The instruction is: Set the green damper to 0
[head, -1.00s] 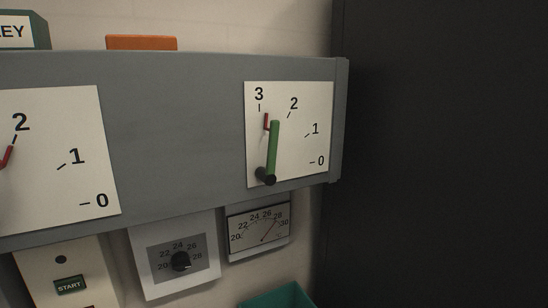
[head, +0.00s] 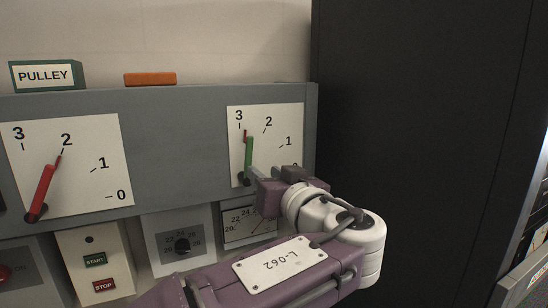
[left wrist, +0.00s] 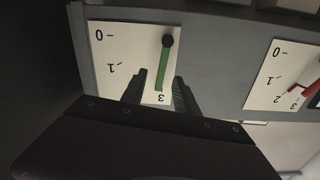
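The green damper (head: 249,155) is a green lever on a white dial plate (head: 284,118) marked 3, 2, 1 and 0. It points nearly straight up, close to the 3, with a small red pointer at its tip. In the left wrist view the picture is upside down. There my left gripper (left wrist: 160,75) is open, its fingers on either side of the green lever (left wrist: 163,64). I cannot tell whether they touch it. My right gripper is not in view.
A similar dial with a red lever (head: 43,190) is on the left, near 2. A PULLEY sign (head: 44,76) and an orange block (head: 150,79) stand on top. A dark cabinet (head: 420,100) stands right.

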